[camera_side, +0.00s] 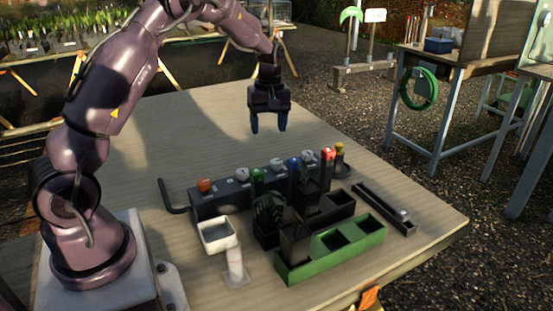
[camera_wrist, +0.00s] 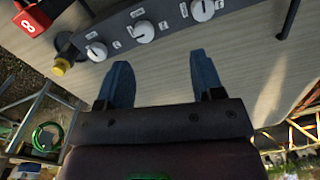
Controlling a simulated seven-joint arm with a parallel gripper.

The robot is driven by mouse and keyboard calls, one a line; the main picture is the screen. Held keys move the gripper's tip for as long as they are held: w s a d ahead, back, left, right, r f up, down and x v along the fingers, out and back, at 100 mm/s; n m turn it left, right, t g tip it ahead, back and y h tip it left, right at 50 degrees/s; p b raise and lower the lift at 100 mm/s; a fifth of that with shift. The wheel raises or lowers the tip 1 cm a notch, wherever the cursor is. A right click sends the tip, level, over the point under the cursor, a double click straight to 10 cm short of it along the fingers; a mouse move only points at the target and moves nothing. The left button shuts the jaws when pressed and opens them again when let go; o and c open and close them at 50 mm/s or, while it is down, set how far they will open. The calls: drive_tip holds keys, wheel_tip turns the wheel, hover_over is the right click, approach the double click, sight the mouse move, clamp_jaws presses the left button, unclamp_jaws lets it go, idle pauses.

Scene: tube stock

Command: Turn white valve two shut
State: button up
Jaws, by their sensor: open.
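A long dark manifold (camera_side: 215,207) stands on the table with a row of white round valves on its face. In the wrist view I see three white valves: one at the left (camera_wrist: 97,50), a middle one (camera_wrist: 142,31) and one at the right (camera_wrist: 203,9). Two of them show in the side view, a left one (camera_side: 242,174) and another (camera_side: 277,163). Their small labels are too small to read, so I cannot tell for sure which is two. My gripper (camera_side: 268,122) is open and empty, pointing down above and behind the manifold, apart from every valve.
A red knob (camera_side: 204,185) sits at the manifold's left end. A red numbered block (camera_side: 327,154) and a yellow knob (camera_side: 340,148) stand at its right. The table behind is clear.

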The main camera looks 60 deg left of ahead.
sight(277, 161)
drive_tip(key=w+f+n, duration=0.1)
drive_tip(key=f, duration=0.3)
drive_tip(key=w+a+f+n, duration=0.1)
drive_tip(key=f+n, duration=0.1)
drive_tip(key=f, duration=0.2)
drive_tip(key=w+f+n, duration=0.1)
drive_tip(key=f, duration=0.2)
drive_tip(key=shift+a+f+t, duration=0.2)
drive_tip(key=shift+f+t, duration=0.1)
drive_tip(key=shift+f, duration=0.1)
drive_tip(key=c, duration=0.9)
